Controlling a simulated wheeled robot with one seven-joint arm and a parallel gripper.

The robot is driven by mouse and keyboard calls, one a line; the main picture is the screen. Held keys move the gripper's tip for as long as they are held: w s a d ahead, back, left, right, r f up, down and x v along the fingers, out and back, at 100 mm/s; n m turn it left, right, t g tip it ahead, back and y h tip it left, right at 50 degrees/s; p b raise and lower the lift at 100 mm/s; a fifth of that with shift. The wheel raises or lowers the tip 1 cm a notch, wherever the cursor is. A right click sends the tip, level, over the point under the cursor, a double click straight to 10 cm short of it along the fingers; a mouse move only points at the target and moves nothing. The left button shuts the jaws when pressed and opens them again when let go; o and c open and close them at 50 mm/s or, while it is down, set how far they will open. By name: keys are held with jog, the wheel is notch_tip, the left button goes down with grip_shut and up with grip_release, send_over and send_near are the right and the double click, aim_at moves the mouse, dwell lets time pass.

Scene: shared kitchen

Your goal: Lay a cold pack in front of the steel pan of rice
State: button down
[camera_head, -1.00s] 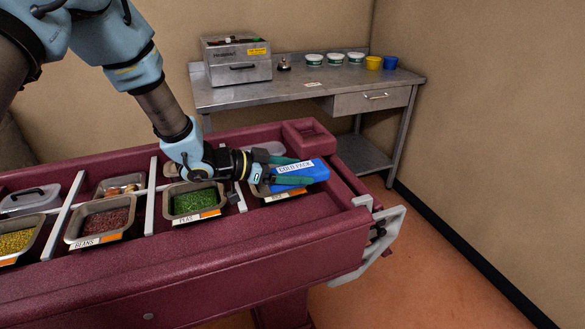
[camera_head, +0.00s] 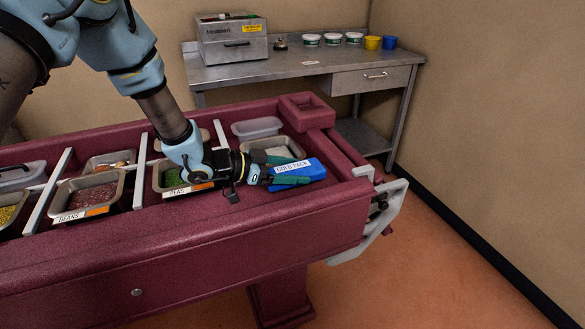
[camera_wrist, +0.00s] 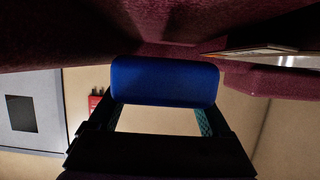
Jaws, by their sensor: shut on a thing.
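The blue cold pack (camera_head: 312,170), with a white label reading COLD PACK, is at the right end of the maroon counter. My gripper (camera_head: 283,171) is shut on it, with teal fingers on either side. In the wrist view the pack (camera_wrist: 165,80) spans the gap between the fingers. The steel pan (camera_head: 300,147) with white contents that look like rice sits in the rightmost bay, just behind the pack. The pack and gripper hide its front edge and label. Whether the pack touches the counter or hangs slightly above it, I cannot tell.
Pans of peas (camera_head: 174,178) and beans (camera_head: 92,197) stand to the left, split by white dividers. An empty-looking clear tub (camera_head: 257,127) is behind the rice. The counter's front ledge (camera_head: 210,225) is clear. A steel table (camera_head: 290,68) stands against the wall.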

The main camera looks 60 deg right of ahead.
jog(key=shift+r, duration=0.1)
grip_release()
